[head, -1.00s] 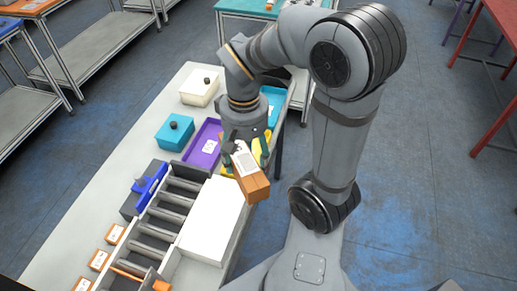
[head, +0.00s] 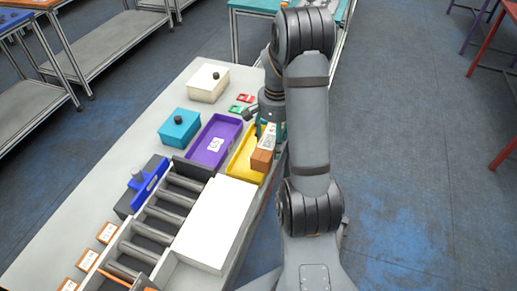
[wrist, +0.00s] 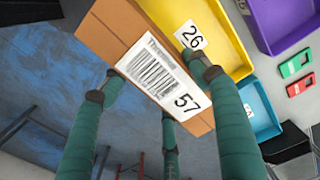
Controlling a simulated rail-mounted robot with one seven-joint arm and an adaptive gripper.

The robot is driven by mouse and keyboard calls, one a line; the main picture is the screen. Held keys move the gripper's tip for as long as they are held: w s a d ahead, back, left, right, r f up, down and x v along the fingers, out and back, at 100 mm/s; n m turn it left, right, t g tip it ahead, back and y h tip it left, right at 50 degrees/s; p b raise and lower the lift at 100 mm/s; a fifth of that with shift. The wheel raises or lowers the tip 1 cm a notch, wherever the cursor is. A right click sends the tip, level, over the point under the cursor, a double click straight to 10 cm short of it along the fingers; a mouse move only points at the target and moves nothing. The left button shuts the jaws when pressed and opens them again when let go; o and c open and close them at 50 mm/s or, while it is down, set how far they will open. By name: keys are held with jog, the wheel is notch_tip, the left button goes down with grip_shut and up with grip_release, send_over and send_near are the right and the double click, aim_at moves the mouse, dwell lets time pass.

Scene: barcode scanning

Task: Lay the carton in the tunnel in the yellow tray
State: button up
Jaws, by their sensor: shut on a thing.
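My gripper (head: 264,132) is shut on an orange-brown carton (head: 261,160), which has a white barcode label. In the wrist view the teal fingers (wrist: 160,88) are around the carton (wrist: 108,38), whose label reads 57. The carton is tilted and appears above the near end of the yellow tray (head: 236,167). The wrist view shows the yellow tray (wrist: 225,45) behind the carton, with a tag reading 26. I cannot tell whether the carton touches the tray. The white tunnel (head: 212,222) stands nearer on the table, beside the rollers.
A purple tray (head: 205,155) lies left of the yellow tray. A cyan tray (wrist: 255,105) shows in the wrist view. Teal (head: 180,128) and white (head: 208,85) lidded boxes, a blue-handled device (head: 150,178) and small orange cartons (head: 108,232) are on the table.

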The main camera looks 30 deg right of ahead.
jog(key=w+f, duration=0.1)
jog(key=w+a+f, duration=0.1)
jog(key=w, duration=0.1)
jog(key=w+a+f+p, duration=0.1)
jog(key=w, duration=0.1)
jog(key=shift+w+a+f, duration=0.1)
jog(key=shift+a+f, duration=0.05)
jog(key=shift+f, duration=0.1)
notch_tip(320, 180, down, 3)
jog(key=shift+f+p, duration=0.1)
jog(key=shift+p, duration=0.35)
jog(key=shift+f, duration=0.35)
jog(key=shift+f+b, duration=0.25)
jog(key=shift+b, duration=0.05)
jog(key=o, duration=1.5)
jog(key=shift+r, duration=0.1)
jog(key=shift+o, duration=0.4)
notch_tip(320, 180, up, 12)
jog(key=shift+r+b, duration=0.2)
jog(key=shift+b, duration=0.1)
